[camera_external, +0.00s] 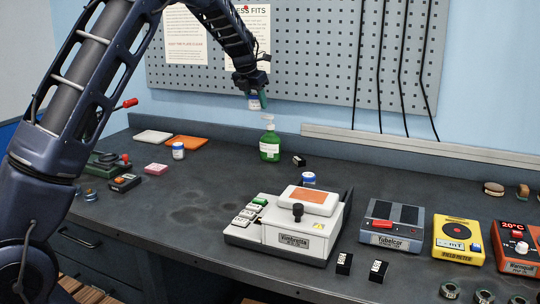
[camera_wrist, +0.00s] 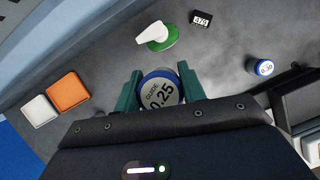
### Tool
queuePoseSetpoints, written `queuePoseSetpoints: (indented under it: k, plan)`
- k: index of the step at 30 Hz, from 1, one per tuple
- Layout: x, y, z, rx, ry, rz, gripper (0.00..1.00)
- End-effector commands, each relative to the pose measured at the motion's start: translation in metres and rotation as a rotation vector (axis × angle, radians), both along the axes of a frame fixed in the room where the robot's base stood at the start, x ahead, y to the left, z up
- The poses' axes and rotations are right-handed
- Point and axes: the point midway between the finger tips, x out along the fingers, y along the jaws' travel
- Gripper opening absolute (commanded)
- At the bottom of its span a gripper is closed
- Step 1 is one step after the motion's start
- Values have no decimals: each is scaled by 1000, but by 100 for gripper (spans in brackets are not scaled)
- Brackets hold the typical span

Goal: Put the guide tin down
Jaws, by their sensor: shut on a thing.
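My gripper (camera_external: 259,97) is raised in the air above the back of the bench, near the pegboard. It is shut on the guide tin (camera_external: 253,103), a small round white tin with blue. In the wrist view the tin's lid (camera_wrist: 157,92) reads "GUIDE 0.25" and sits between the two green fingers of my gripper (camera_wrist: 160,84). The tin is held clear of the bench top (camera_external: 215,185), above the green bottle in the outside view. The tin's underside is hidden in the wrist view.
A green pump bottle (camera_external: 269,147) stands below my gripper, with a black tag block (camera_external: 299,160) beside it. Similar tins stand at left (camera_external: 178,150) and behind the white machine (camera_external: 308,179). White and orange trays (camera_external: 186,143) lie at back left. The centre-left bench is clear.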

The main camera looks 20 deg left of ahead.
Motion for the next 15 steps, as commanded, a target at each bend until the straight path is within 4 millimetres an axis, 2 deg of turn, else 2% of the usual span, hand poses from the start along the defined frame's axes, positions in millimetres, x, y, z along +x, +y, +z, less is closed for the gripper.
queuePoseSetpoints:
  k: [1, 6, 12, 15]
  plan:
    - [-4, 23, 1, -1, -1, 34, 15]
    - [-19, 94, 1, -2, -1, 140, 15]
    - [-38, 153, 1, -3, -2, 232, 15]
    - [-43, 168, 1, -3, -3, 257, 15]
